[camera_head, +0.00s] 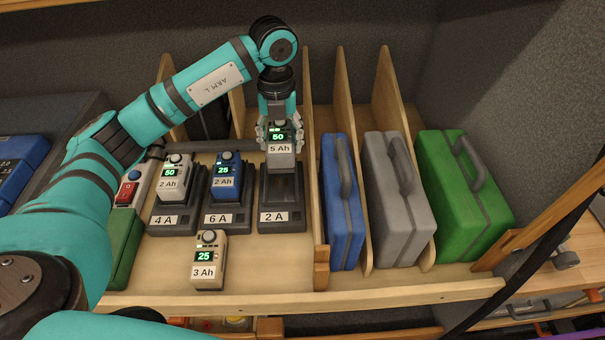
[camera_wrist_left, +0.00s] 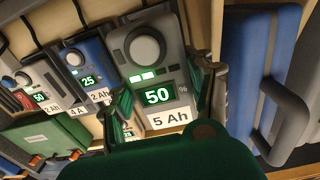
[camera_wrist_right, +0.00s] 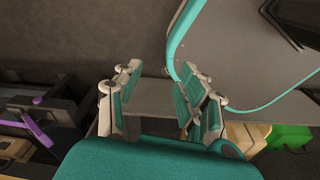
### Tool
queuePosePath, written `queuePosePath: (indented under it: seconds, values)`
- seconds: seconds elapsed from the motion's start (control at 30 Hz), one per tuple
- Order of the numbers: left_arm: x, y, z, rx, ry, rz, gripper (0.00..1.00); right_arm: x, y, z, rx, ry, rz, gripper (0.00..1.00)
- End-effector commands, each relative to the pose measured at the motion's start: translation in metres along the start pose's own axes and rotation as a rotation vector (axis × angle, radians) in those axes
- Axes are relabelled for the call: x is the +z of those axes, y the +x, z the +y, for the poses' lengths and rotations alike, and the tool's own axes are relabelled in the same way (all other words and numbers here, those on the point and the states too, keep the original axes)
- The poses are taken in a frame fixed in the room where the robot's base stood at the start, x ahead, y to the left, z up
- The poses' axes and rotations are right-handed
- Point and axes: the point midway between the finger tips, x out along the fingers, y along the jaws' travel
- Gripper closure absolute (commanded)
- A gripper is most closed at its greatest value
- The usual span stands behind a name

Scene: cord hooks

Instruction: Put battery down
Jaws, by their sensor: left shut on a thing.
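My left gripper (camera_head: 279,130) is shut on a grey battery (camera_head: 281,148) labelled 5 Ah, its display reading 50. The battery is upright at the 2 A charger (camera_head: 282,215), over its back part; I cannot tell whether it is seated. In the left wrist view the same battery (camera_wrist_left: 150,75) sits between the fingers (camera_wrist_left: 165,100). My right gripper (camera_wrist_right: 165,95) is open and empty in the right wrist view, away from the shelf chargers.
A 2 Ah battery (camera_head: 174,178) stands on the 4 A charger (camera_head: 172,217), a blue 2 Ah battery (camera_head: 227,178) on the 6 A charger (camera_head: 226,216). A 3 Ah battery (camera_head: 209,262) stands in front. Blue (camera_head: 340,215), grey (camera_head: 400,210) and green (camera_head: 460,200) cases stand right, between wooden dividers.

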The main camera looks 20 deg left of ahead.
Motion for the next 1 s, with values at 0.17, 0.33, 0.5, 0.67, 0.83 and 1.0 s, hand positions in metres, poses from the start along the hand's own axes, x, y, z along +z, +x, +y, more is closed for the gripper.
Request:
queuePosePath:
  seconds: [0.17, 0.33, 0.5, 0.67, 0.83, 1.0]
  values:
    - [-0.001, 0.030, 0.001, 0.005, -0.002, 0.006, 0.99, 0.006, -0.015, -0.015, -0.019, 0.000, -0.010, 0.60]
    - [-0.001, 0.052, 0.001, 0.002, 0.000, 0.002, 0.99, 0.009, -0.020, -0.022, -0.028, 0.000, -0.015, 0.60]
    - [-0.001, 0.065, 0.001, 0.003, 0.000, 0.004, 0.99, 0.007, -0.024, -0.018, -0.023, 0.000, -0.014, 0.60]
    - [-0.001, 0.086, 0.001, 0.003, 0.000, 0.004, 0.99, 0.004, -0.032, -0.008, -0.011, 0.002, -0.010, 0.60]
    - [0.000, 0.093, 0.001, 0.001, 0.000, 0.000, 0.99, 0.004, -0.032, -0.002, -0.004, 0.003, -0.010, 0.60]
    - [-0.001, 0.095, 0.001, 0.001, 0.000, 0.000, 0.99, 0.004, -0.030, -0.003, -0.004, 0.003, -0.009, 0.60]
